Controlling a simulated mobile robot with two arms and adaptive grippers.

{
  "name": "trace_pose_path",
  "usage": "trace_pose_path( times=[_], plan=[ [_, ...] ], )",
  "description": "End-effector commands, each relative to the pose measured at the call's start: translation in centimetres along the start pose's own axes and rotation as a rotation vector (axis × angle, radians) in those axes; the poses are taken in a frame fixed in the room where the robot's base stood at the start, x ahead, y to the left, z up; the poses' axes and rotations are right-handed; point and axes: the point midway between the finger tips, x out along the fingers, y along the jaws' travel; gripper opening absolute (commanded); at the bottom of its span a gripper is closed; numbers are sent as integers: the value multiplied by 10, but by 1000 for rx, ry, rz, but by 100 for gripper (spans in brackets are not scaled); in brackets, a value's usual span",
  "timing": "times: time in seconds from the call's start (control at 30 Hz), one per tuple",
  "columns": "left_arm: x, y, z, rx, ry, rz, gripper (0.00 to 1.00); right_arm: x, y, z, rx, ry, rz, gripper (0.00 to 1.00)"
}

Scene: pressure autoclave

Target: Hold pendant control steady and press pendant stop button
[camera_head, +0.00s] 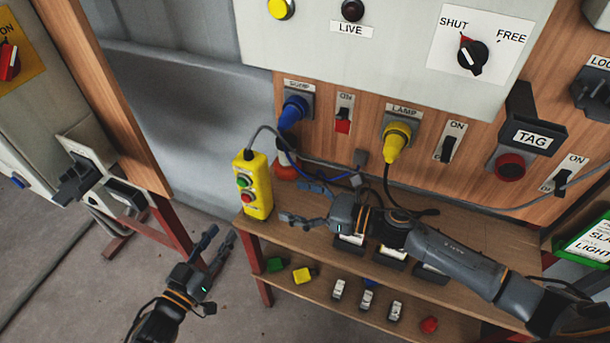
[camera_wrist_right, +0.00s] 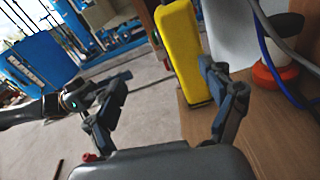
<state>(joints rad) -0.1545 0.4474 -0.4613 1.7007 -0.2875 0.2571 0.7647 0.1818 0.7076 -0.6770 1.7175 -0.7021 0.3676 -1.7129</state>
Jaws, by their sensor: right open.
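The yellow pendant control (camera_head: 254,200) stands upright on the wooden shelf's left end, with a cable from its top. Its face shows a green button (camera_head: 242,181) and a red stop button (camera_head: 247,198). My right gripper (camera_head: 296,203) is open just right of the pendant, with nothing between its fingers. In the right wrist view the yellow pendant (camera_wrist_right: 182,50) shows ahead between the spread fingertips (camera_wrist_right: 166,72), nearer the right one; contact cannot be told. My left gripper (camera_head: 220,239) is open and empty, lower left of the pendant, over the floor.
Small blocks (camera_head: 303,275) lie on the lower shelf.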

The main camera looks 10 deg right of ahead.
Motion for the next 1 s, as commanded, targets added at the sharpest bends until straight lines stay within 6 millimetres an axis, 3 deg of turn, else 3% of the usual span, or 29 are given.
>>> trace_pose_path(
  times=[0.03, 0.13, 0.37, 1.0],
  plan=[
    [0, 0, 0, 0, 0, 0, 38, -1, -10, 15, -29, -22, -5, 83],
    [0, 0, 0, 0, 0, 0, 38, -5, -23, 34, -71, -51, -15, 83],
    [0, 0, 0, 0, 0, 0, 38, 3, -33, 47, -100, -71, -25, 83],
    [0, 0, 0, 0, 0, 0, 38, 114, -35, 54, -98, -69, -26, 83]
  ],
)
